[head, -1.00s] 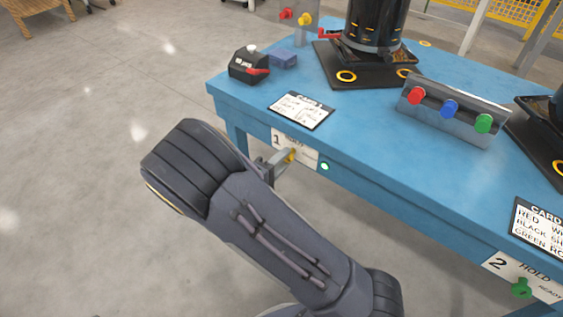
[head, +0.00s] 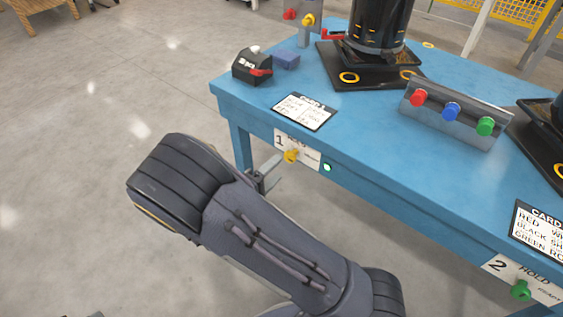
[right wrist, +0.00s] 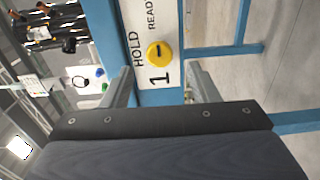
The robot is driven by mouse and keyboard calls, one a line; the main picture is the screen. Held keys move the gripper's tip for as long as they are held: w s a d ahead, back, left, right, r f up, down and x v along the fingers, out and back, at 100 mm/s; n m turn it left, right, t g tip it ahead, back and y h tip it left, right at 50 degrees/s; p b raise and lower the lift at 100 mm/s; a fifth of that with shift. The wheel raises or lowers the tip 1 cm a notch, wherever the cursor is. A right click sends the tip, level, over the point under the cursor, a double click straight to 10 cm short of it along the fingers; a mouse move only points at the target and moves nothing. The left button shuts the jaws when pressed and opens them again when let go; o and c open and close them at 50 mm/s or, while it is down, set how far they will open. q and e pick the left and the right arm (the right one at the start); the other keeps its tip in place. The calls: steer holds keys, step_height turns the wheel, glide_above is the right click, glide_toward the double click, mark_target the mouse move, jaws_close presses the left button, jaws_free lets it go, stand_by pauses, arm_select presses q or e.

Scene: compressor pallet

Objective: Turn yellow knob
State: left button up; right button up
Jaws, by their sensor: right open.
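The yellow knob (head: 291,156) is on the white plate marked 1 (head: 305,154) on the blue table's front edge. In the right wrist view the knob (right wrist: 159,54) is round, with a dark line across its face, beside the words HOLD and READY. I cannot tell which word the line marks. My right gripper (head: 270,176) is open and empty, a little in front of and below the knob, apart from it. In the right wrist view its fingers (right wrist: 160,82) are spread to either side, with the knob ahead between them.
A green knob (head: 521,290) is on plate 2. Card 1 (head: 304,112), a black box (head: 252,66) and a panel with red, blue and green buttons (head: 453,115) are on the table. Floor at left is clear.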

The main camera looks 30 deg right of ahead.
steer(key=shift+v, duration=1.7)
steer(key=shift+s+d, duration=0.1)
